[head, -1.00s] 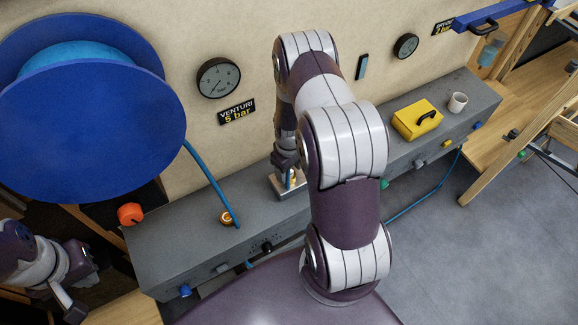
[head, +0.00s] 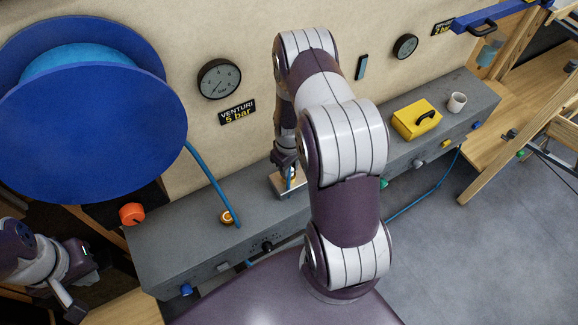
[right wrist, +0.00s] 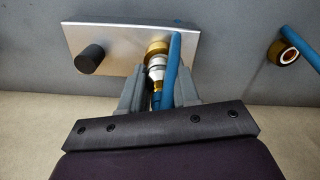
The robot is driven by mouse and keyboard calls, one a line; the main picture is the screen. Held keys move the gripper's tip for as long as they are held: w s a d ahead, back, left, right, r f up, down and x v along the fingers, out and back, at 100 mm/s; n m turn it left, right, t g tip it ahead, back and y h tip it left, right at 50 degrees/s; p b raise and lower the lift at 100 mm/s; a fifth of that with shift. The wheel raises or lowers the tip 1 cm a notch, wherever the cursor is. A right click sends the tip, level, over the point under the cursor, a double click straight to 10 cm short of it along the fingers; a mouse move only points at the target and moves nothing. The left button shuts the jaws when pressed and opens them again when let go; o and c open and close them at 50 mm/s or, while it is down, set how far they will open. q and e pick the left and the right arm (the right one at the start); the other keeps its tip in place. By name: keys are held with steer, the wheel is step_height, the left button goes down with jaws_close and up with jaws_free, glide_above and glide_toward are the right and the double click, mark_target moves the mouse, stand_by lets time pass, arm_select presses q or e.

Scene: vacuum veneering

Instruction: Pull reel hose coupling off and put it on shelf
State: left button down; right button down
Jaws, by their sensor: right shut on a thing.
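A coupling (right wrist: 156,62) with a brass ring and silver collar stands at a bright metal plate (right wrist: 110,42) in the right wrist view. My right gripper (right wrist: 158,92) is shut on the coupling, with a finger on each side. A blue hose (right wrist: 173,62) runs alongside it, close to the right finger. I cannot tell whether the coupling is still seated in its brass port. In the head view, my right gripper (head: 286,160) is over the plate (head: 291,187) on the long grey ledge (head: 185,245). My left gripper (head: 72,300) is low at the left, away from the ledge.
A blue hose reel (head: 85,130) fills the upper left; its hose (head: 210,180) drops beside a brass fitting (head: 227,217). An orange knob (head: 132,214), yellow case (head: 416,119) and white cup (head: 457,103) are along the ledge. A black knob (right wrist: 91,59) is on the plate.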

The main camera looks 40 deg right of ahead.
steer(key=shift+r+p, duration=1)
steer(key=shift+r, duration=0.45)
